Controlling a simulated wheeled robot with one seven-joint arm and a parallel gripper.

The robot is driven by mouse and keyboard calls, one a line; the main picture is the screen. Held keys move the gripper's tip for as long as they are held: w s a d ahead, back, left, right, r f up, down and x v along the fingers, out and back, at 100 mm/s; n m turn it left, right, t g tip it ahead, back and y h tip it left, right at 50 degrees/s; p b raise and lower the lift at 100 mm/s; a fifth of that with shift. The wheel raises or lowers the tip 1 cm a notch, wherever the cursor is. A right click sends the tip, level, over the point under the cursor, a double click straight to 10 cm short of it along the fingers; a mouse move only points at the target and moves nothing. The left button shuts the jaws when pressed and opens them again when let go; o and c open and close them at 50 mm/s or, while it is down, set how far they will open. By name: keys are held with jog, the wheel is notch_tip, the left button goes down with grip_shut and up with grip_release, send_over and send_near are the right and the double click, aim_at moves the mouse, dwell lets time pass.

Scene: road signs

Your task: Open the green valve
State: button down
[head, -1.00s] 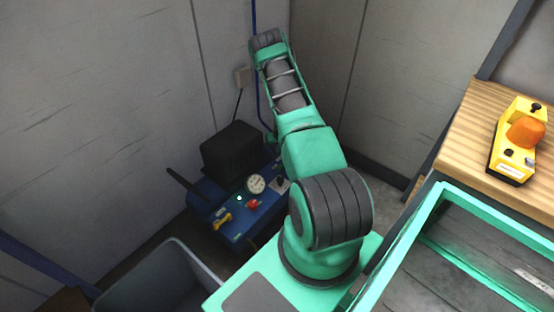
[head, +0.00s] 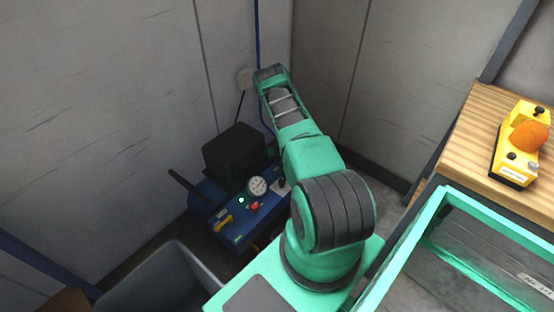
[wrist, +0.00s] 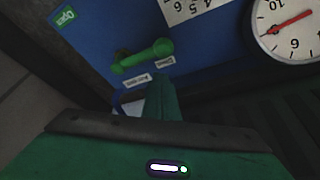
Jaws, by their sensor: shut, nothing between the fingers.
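The green valve (wrist: 143,57) shows in the wrist view as a bar-shaped green handle on a blue panel (wrist: 105,30). Small white labels sit just below it, and a green "Open" label (wrist: 65,17) is at the panel's upper left. My gripper (wrist: 160,85) is shut and empty, its fingertips just below the handle in the picture. A small gap seems to lie between them; contact cannot be told for sure. In the head view my arm reaches over the blue machine (head: 208,194), and I cannot make out the green valve there.
A round gauge (wrist: 290,28) with a red needle is right of the valve. The head view shows a yellow lever (head: 222,223) and red knob (head: 254,207) on the machine, a grey bin (head: 165,280) at lower left, and a wooden table (head: 490,120) at right.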

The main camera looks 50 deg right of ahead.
jog(key=shift+s+a+f, duration=0.15)
jog(key=shift+s+a, duration=0.4)
jog(key=shift+s, duration=0.35)
jog(key=shift+d, duration=0.1)
